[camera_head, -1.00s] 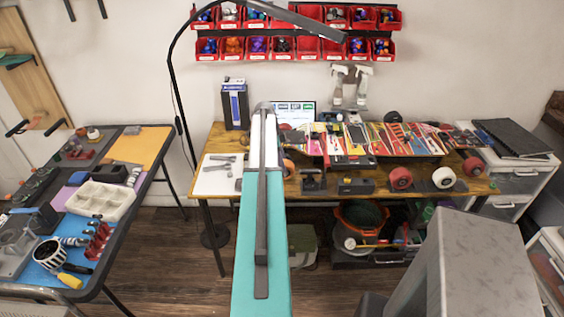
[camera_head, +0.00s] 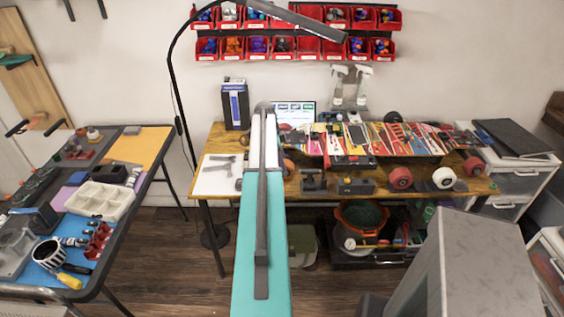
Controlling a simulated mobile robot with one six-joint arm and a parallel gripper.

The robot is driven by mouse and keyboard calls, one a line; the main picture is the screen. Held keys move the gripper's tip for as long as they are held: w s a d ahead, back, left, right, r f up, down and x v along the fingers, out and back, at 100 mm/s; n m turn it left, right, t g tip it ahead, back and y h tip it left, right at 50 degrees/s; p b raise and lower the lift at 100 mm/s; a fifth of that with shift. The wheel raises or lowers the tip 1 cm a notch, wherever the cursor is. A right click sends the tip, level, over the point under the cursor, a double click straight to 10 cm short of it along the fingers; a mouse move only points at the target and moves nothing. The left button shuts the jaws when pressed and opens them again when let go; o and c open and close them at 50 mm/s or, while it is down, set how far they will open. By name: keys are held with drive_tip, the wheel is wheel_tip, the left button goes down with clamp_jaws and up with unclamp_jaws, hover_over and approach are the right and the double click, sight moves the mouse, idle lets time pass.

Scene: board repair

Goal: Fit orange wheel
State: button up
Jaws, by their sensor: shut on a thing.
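A long skateboard deck (camera_head: 375,138) with a colourful striped print lies across the wooden workbench (camera_head: 215,138). An orange-brown wheel (camera_head: 288,168) shows just right of my teal arm, near the deck's left end; my arm is close beside it in the picture, and I cannot tell whether it is mounted or loose. A red wheel (camera_head: 400,178) and a pale wheel with a red centre (camera_head: 443,178) are at the bench's front right. My gripper is hidden behind my arm.
A white sheet with grey tools (camera_head: 213,180) lies at the bench's left. Dark metal parts (camera_head: 313,181) sit along the front edge. A blue-white box (camera_head: 235,105) and a screen (camera_head: 294,112) stand behind. A cluttered side table (camera_head: 135,190) is at left.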

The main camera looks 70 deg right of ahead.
idle(0.4)
drive_tip(key=o, duration=1.1)
drive_tip(key=shift+o, duration=0.2)
drive_tip(key=shift+d, duration=0.1)
drive_tip(key=shift+c, duration=1.4)
drive_tip(key=shift+r, duration=0.15)
drive_tip(key=shift+p+v, duration=1.3)
drive_tip(key=shift+v, duration=2.35)
